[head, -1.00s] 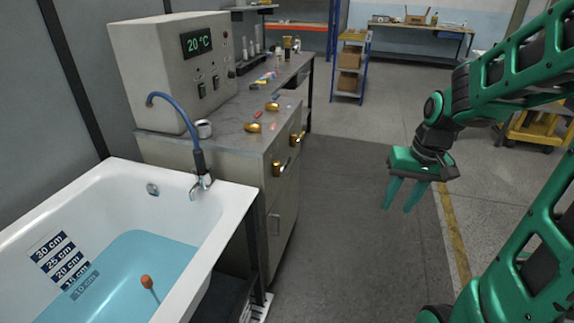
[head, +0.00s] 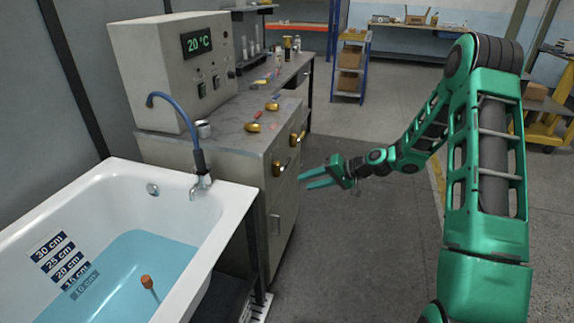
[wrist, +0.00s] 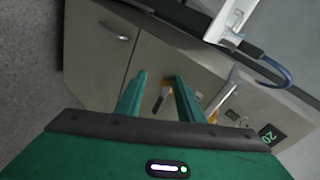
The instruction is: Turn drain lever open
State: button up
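Two levers with gold mounts are on the cabinet's front face, one nearer the tub (head: 279,169) and one farther back (head: 298,137). I see no label showing which is the drain lever. My gripper (head: 303,180) is in front of the cabinet, its green fingers pointing left towards the nearer lever. I see no clear contact. The white bathtub (head: 232,203) holds blue water.
The grey cabinet (head: 284,205) carries a control box (head: 165,60) reading 20 °C. Gold pieces (head: 254,128) lie on its top. A faucet (head: 200,182) with a blue hose stands at the tub's corner. The floor (head: 345,240) right of the cabinet is clear.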

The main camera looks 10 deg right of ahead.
jog(key=w+f+m+t+y, duration=0.2)
jog(key=w+m+t, duration=0.1)
jog(key=w, duration=0.2)
jog(key=m+t, duration=0.4)
send_near(288, 162)
jog(key=w+f, duration=0.1)
jog(key=x, duration=1)
jog(key=shift+w+d, duration=0.1)
jog(key=shift+w, duration=0.3)
jog(key=shift+c, duration=0.6)
jog(key=shift+d+f, duration=0.1)
grip_shut()
